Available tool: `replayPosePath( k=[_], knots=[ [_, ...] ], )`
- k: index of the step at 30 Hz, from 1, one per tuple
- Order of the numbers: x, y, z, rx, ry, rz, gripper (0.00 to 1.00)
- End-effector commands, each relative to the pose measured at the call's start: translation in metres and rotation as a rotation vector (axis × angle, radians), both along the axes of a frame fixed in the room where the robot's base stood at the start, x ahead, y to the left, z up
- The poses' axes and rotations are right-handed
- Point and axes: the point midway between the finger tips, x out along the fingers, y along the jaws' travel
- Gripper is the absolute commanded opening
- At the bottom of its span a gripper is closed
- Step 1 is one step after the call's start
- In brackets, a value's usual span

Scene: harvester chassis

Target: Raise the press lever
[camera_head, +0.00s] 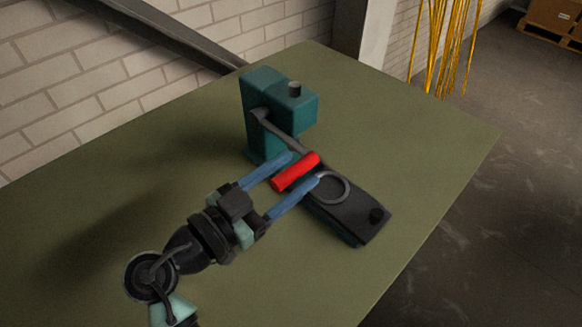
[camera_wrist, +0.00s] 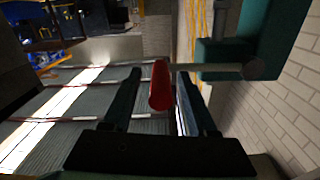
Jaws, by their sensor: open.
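The press (camera_head: 268,100) is a teal upright body with a head, standing on the green table. Its dark flat base (camera_head: 345,212) with a ring reaches toward the front right. The grey lever arm (camera_head: 283,133) runs from a pivot on the press's side down to a red handle (camera_head: 296,172). My gripper (camera_head: 304,168) is open, its two blue fingers on either side of the red handle. In the wrist view the red handle (camera_wrist: 160,86) shows between the dark fingers (camera_wrist: 160,75), with a visible gap on the right; contact on the left is unclear.
The green table (camera_head: 130,220) is otherwise clear around the press. A brick wall (camera_head: 80,70) stands behind it. Yellow hanging strands (camera_head: 445,45) and a wooden crate (camera_head: 553,15) are beyond the table at the right.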

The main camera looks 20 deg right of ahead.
Motion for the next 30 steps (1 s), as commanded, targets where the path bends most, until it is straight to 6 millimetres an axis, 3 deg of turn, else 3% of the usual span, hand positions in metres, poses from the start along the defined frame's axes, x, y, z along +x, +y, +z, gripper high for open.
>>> replayPosePath(
  k=[10,18,20,30],
  knots=[
    [0.0014,-0.0035,-0.0001,0.0,0.0,0.001,0.56],
    [0.0013,-0.0034,0.0,0.0,0.0,0.0,0.08],
    [0.0013,-0.0034,0.0,0.0,0.0,0.0,0.0],
    [0.0011,-0.0033,0.0,0.0,0.001,0.0,0.0]
  ],
)
